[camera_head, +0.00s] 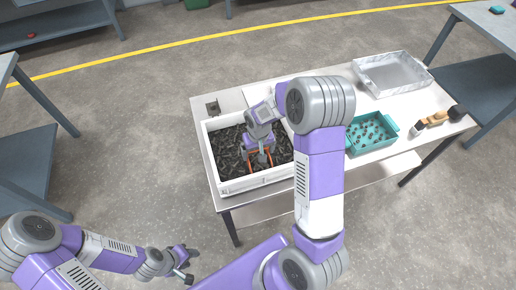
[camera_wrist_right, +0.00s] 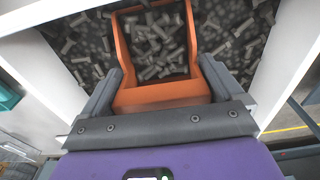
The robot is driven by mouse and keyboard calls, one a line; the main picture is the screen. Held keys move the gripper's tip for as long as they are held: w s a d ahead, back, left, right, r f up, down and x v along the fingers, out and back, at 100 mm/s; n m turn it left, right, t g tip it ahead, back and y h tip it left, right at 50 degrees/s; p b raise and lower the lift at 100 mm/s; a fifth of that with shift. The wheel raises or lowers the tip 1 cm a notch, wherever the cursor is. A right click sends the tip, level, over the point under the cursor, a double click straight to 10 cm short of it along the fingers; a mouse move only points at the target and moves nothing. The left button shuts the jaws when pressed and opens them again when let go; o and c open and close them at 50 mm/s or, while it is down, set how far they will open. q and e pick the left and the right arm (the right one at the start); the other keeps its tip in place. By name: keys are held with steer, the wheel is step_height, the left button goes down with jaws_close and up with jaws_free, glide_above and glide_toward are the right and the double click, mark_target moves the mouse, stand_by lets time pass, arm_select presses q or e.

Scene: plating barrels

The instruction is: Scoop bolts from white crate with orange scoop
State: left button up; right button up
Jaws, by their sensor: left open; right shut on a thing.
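The white crate (camera_head: 228,187) stands on the left part of the table and holds many dark bolts (camera_head: 229,150). My right gripper (camera_head: 262,157) is inside the crate's outline, shut on the orange scoop (camera_head: 267,180). In the right wrist view the scoop (camera_wrist_right: 160,97) sits between the fingers of the right gripper (camera_wrist_right: 158,90), with its open end towards the bolts. Grey bolts (camera_wrist_right: 160,45) show within the scoop's walls; I cannot tell how many rest in it. My left gripper (camera_head: 186,267) is open and empty, low at the left, away from the table.
A teal tray (camera_head: 394,143) with small parts stands right of the crate. A grey-white bin (camera_head: 421,88) is at the table's back right, and a tan and black tool (camera_head: 437,119) lies at the right end. My right arm hides the table's middle.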

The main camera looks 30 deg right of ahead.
steer(key=shift+w+d+r+g+y+p, duration=0.15)
steer(key=shift+w+r+g+p, duration=0.3)
steer(key=shift+p, duration=0.55)
steer(key=shift+w+r+g+y+p, duration=0.15)
steer(key=shift+w+g+p, duration=0.1)
steer(key=shift+g+p, duration=0.6)
step_height(320, 180, up, 10)
steer(key=w+p, duration=0.1)
steer(key=p, duration=0.6)
steer(key=shift+w+d+r, duration=0.2)
steer(key=shift+w, duration=0.2)
